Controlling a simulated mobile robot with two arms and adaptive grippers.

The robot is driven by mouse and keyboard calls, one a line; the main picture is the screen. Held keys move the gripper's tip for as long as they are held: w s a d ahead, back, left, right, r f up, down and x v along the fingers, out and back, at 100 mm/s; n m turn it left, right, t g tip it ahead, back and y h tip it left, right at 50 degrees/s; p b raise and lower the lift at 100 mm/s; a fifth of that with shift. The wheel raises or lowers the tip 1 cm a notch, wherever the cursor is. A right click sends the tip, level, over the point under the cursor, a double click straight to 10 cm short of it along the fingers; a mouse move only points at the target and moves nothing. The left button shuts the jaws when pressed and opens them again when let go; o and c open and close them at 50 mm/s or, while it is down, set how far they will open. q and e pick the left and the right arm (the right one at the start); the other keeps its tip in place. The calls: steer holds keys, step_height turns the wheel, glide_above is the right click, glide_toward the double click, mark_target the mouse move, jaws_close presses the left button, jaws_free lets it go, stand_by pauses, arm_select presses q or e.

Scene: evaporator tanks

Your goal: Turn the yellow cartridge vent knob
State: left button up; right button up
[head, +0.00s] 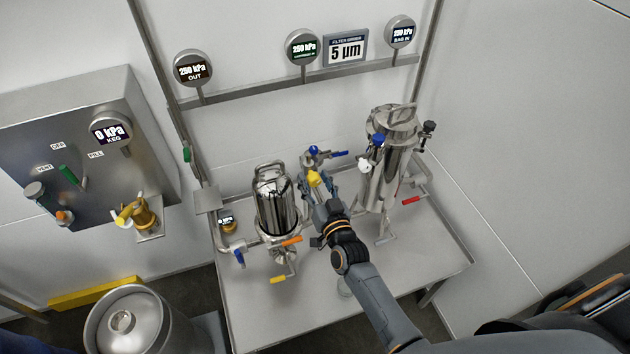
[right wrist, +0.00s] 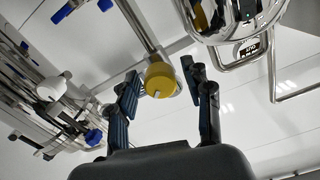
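The yellow cartridge vent knob (head: 313,179) sits between the two steel filter housings in the head view. In the right wrist view the yellow knob (right wrist: 158,80) is on the end of a steel pipe, with a small pale mark on its face. My right gripper (head: 321,188) reaches up to it from the lower right. In the right wrist view my right gripper (right wrist: 160,84) is open, with one finger on each side of the knob. Gaps show between the fingers and the knob, so it does not look gripped. My left gripper is not in view.
A short steel housing (head: 275,203) stands left of my right gripper and a tall one (head: 386,165) stands right. A blue-handled valve (head: 332,153) is just behind the knob. The steel table (head: 300,320) is clear at the front. A keg (head: 135,325) stands at lower left.

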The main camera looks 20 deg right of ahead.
steer(key=shift+s, duration=0.2)
steer(key=s, duration=1.1)
steer(key=shift+s+d, duration=0.2)
steer(key=shift+s, duration=0.15)
steer(key=shift+f, duration=0.1)
